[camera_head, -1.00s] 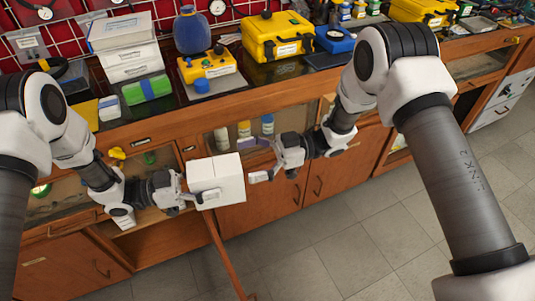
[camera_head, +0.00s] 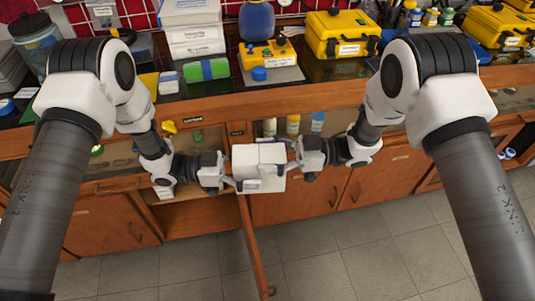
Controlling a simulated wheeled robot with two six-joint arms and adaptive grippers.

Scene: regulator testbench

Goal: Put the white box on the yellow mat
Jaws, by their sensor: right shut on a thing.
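The white box (camera_head: 271,154) is held in the air in front of the bench, between my two grippers. My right gripper (camera_head: 291,165) is shut on its right side. My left gripper (camera_head: 240,183) is at its lower left side, with a finger overlapping the box; whether its jaws grip the box cannot be told. A yellow patch that looks like the yellow mat (camera_head: 149,83) lies on the bench top at the left, partly hidden behind my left arm.
A yellow device (camera_head: 268,54) and yellow case (camera_head: 340,35) stand farther right. An open cabinet door (camera_head: 252,245) juts out below the box.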

